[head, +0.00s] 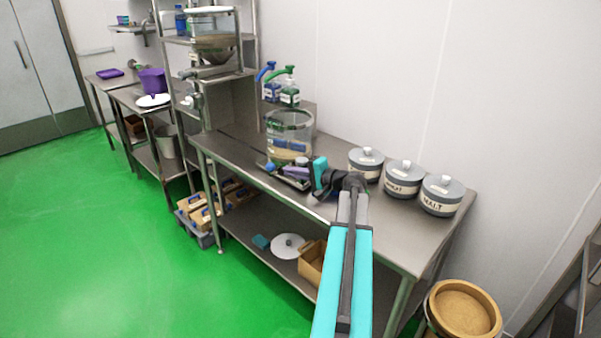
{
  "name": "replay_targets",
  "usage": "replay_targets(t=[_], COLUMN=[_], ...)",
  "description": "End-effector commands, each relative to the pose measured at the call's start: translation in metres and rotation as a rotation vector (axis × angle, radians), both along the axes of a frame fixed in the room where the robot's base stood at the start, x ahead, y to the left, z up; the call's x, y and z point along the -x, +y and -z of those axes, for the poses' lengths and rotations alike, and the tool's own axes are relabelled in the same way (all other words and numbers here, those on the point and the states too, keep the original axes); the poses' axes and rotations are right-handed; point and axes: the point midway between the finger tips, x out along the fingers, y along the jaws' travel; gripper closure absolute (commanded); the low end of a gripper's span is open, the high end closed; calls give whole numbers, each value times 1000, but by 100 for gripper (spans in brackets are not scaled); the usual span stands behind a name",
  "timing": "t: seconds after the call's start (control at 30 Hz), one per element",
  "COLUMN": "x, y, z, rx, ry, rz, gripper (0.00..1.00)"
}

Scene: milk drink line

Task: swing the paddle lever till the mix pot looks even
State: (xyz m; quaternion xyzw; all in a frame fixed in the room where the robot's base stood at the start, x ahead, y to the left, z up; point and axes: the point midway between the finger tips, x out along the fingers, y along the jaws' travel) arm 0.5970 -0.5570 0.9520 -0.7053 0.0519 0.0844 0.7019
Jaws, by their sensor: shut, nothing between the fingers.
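The mix pot (289,128) is a clear cylinder with a dark rim, standing on the steel bench. Blue paddle parts show inside it, with pale beige contents low down. Whether the contents are even is too small to tell. A blue knob (270,167), possibly the end of the paddle lever, shows at the pot's lower front left; the rest of the lever is not clear.
Several lidded grey canisters (403,177) stand right of the pot on the bench (240,150). Two pump bottles (289,92) stand behind it. A steel rack with a hopper (213,38) rises at left. Green floor (110,230) is clear in front.

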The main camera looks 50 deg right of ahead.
Motion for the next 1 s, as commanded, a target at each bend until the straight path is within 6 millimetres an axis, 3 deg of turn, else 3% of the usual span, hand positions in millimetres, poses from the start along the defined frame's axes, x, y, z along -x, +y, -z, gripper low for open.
replay_targets(t=[0.2, 0.4, 1.0], x=[-30, -46, -47], y=[1, 2, 0], z=[4, 8, 10], rx=[-1, 0, 0], ry=[0, 0, 0], rz=[-1, 0, 14], gripper=[100, 100, 100])
